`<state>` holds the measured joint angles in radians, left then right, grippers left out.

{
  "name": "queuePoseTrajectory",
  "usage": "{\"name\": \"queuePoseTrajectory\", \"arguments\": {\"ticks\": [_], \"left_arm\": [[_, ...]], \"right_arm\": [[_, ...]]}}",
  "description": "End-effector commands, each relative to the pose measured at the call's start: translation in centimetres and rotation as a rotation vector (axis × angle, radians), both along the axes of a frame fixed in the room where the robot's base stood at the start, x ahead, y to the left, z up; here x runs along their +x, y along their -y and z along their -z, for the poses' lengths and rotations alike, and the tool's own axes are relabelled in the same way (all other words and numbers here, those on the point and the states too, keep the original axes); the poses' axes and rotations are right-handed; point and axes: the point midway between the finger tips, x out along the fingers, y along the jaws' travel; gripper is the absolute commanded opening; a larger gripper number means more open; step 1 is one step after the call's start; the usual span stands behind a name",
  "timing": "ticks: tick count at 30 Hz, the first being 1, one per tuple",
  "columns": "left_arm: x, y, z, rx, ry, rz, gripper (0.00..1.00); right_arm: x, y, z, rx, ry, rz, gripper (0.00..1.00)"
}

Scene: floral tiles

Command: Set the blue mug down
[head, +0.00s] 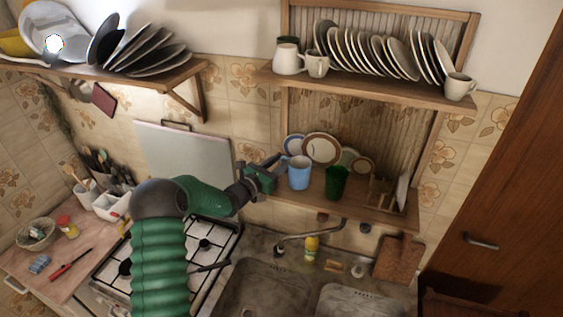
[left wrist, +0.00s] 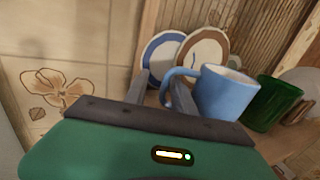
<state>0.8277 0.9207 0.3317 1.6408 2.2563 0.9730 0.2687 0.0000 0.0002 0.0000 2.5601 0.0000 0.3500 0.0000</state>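The blue mug (head: 299,173) is upright on the lower shelf (head: 371,213) of the wooden rack, its base appearing to rest on the board. In the left wrist view the mug (left wrist: 228,97) has its handle turned toward my left gripper (left wrist: 158,88). The two grey fingers are spread apart. The right-hand finger is close to the handle and overlaps it in the picture; I cannot tell whether it touches. In the head view my left gripper (head: 278,168) is just left of the mug. My right gripper is not in view.
A green cup (head: 336,183) stands right of the mug, and plates (head: 322,149) lean behind it. The upper shelf (head: 365,93) overhangs with a row of plates. Below are the sink (head: 262,287), a faucet (head: 310,235) and the stove (head: 207,245).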

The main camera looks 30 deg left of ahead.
Motion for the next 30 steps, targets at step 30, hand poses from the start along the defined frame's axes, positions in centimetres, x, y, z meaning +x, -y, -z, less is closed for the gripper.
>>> {"name": "queuePoseTrajectory", "arguments": {"ticks": [30], "left_arm": [[-11.9, -1.1, 0.0, -0.001, -0.002, 0.0, 0.3]], "right_arm": [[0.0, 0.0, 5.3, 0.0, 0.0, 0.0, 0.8]]}}
